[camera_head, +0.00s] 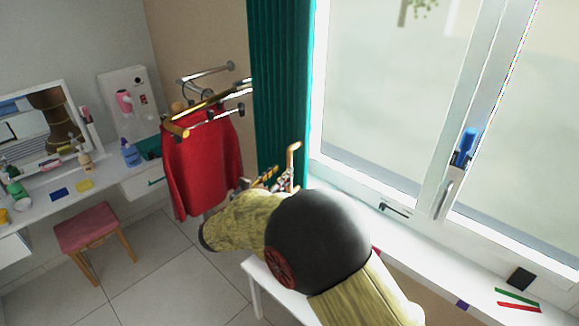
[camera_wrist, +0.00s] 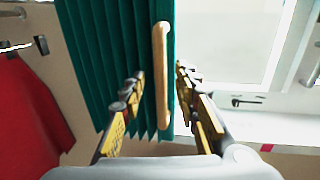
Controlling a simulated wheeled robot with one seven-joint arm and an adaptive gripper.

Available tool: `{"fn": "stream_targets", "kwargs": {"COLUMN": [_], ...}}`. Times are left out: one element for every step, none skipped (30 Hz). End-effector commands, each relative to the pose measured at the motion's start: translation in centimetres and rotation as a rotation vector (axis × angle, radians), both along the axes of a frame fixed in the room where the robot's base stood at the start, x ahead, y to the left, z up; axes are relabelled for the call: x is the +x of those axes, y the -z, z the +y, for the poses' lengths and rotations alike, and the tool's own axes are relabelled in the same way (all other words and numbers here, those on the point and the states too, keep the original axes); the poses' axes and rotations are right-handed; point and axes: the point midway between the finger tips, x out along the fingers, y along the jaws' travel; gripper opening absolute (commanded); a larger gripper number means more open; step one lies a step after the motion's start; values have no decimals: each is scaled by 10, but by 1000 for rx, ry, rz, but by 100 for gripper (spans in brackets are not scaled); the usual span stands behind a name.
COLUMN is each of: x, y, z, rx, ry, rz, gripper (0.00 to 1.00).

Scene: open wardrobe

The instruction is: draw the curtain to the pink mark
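The teal curtain (camera_head: 281,85) hangs bunched at the left side of the window, and it fills the middle of the wrist view (camera_wrist: 90,45). A wooden bar handle (camera_wrist: 161,75) runs upright on it; its top also shows in the head view (camera_head: 293,152). My gripper (camera_wrist: 158,72) is open, with one finger on each side of the handle and gaps visible. How deep the handle sits between the fingers is unclear. A small pink mark (camera_wrist: 267,148) is on the sill edge to the right; it is partly hidden by my arm in the head view (camera_head: 376,252).
A red garment (camera_head: 200,165) hangs on a metal rack (camera_head: 205,105) left of the curtain. The white window sill (camera_head: 440,255) extends right, with a purple mark (camera_head: 462,305) and a black item (camera_head: 521,278). A vanity and pink stool (camera_head: 86,228) stand left.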

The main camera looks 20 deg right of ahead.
Motion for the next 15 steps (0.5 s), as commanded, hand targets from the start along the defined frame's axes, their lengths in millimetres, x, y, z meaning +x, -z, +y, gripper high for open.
{"fn": "stream_targets", "kwargs": {"x": [4, 7, 11, 13, 15, 18, 21, 23, 25, 27, 28, 29, 30, 31, 32], "y": [1, 1, 1, 1, 1, 1, 1, 1, 1, 1, 1, 1, 1, 1, 1], "z": [-9, -13, -18, -22, -26, -31, -34, -36, -40, -42, -44, -46, -47, -48, -48], "rx": [1, 1, 1, 1, 1, 2, 2, 2, 2, 2, 2, 3, 3, 3, 3], "ry": [4, 4, 4, 4, 4, 4, 3, 2, 3, 3, 3, 2, 2, 1, 1], "rz": [-1, -1, -1, -1, 0, -1, -1, -1, -1, -1, -1, -1, -1, -1, -1], "gripper": [31, 31, 31, 31, 31, 31, 31, 31, 31, 31, 31, 31, 31, 31, 31]}}
